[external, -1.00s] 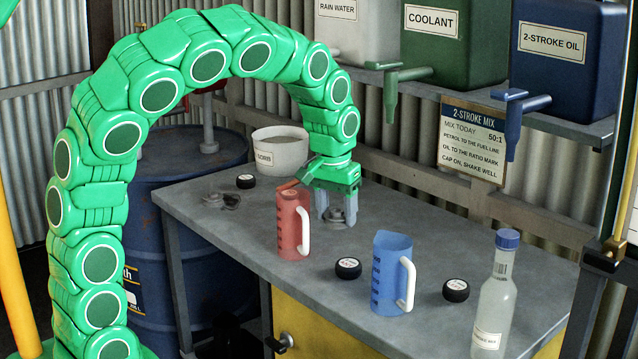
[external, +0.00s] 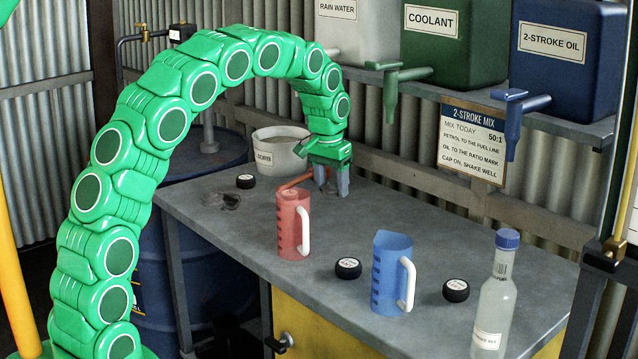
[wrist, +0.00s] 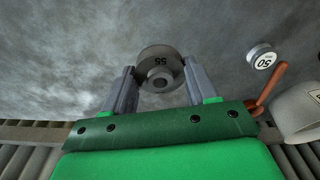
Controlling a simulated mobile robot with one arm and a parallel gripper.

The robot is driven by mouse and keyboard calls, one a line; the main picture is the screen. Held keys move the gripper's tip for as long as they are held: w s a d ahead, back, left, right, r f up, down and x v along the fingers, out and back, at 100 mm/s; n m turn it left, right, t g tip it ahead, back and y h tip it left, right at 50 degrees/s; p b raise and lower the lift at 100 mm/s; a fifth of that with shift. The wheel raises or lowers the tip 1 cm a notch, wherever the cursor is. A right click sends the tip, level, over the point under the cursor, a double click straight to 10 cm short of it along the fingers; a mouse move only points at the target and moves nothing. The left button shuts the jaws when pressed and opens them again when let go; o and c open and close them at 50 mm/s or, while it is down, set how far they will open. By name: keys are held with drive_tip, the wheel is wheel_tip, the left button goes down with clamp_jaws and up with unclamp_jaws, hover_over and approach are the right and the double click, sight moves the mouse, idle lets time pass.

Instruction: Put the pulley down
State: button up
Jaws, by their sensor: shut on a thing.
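A grey metal pulley (wrist: 161,68) marked "55" sits between my gripper's two fingers in the wrist view, its hub facing the camera. My gripper (external: 331,188) is shut on it, over the back of the grey workbench (external: 240,245). In the external view the pulley is mostly hidden behind the grey fingers. The pulley looks held a little above the bench top, but the exact gap cannot be told.
A red jug (external: 293,228) stands just in front of my gripper, with a blue jug (external: 391,270) and clear bottle (external: 493,300) farther right. A white tub (external: 279,155) stands behind left. Black round pieces (external: 348,268) lie about. The bench right of my gripper is clear.

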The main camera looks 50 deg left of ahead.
hover_over(329, 222)
drive_tip(key=shift+s+d+f, duration=0.1)
drive_tip(key=shift+s+f, duration=0.05)
drive_tip(key=shift+f, duration=2.35)
drive_tip(key=shift+s+d+f, duration=0.1)
drive_tip(key=shift+f, duration=2.35)
drive_tip(key=shift+f, duration=0.15)
drive_tip(key=o, duration=1.1)
drive_tip(key=shift+o, duration=0.2)
wheel_tip(329, 222, up, 12)
drive_tip(key=s, duration=0.1)
drive_tip(key=shift+s+d, duration=0.15)
drive_tip(key=shift+s, duration=0.1)
